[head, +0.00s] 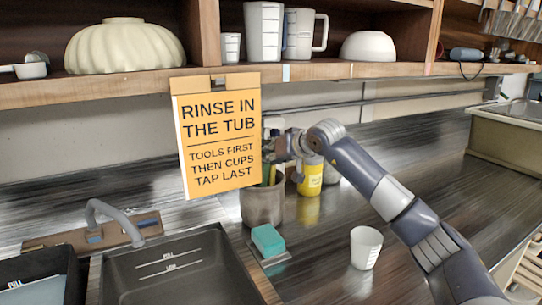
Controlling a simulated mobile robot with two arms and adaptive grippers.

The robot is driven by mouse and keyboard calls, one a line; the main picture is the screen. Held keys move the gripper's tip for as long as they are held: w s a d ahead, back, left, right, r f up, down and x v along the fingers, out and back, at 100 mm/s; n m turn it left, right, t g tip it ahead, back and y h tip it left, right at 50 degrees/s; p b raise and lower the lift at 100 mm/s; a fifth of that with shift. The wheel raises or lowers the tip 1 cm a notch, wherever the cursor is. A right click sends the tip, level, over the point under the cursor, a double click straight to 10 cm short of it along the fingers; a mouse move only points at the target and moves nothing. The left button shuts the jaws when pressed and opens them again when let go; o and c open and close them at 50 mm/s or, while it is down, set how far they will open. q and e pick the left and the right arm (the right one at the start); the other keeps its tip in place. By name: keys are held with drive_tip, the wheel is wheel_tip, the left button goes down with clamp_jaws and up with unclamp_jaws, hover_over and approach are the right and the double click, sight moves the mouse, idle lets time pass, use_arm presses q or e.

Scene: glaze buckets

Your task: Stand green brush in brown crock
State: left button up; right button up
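A grey-brown crock (262,208) stands on the dark counter just right of the sink, its upper left part hidden behind the hanging sign. Thin handles stand in or just behind its mouth, among them a green one (265,173) and a yellow one (272,176). I cannot tell whether the green one is the brush. My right gripper (278,150) is above the crock's mouth, close to these handles. Its fingertips are small and partly behind the sign, so I cannot see whether it holds anything. My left gripper is not in view.
An orange sign (222,135) hangs from the shelf in front of the crock. A yellow container (311,178) stands behind right. A teal sponge (268,240) and a white cup (366,247) are in front. The sink (175,270) is at left. The counter's right is clear.

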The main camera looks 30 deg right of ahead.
drive_tip(key=o, duration=1.1)
drive_tip(key=shift+s+a+f, duration=0.1)
drive_tip(key=shift+f, duration=0.6)
drive_tip(key=shift+w, duration=0.3)
drive_tip(key=shift+d+v, duration=0.2)
drive_tip(key=shift+v, duration=3.8)
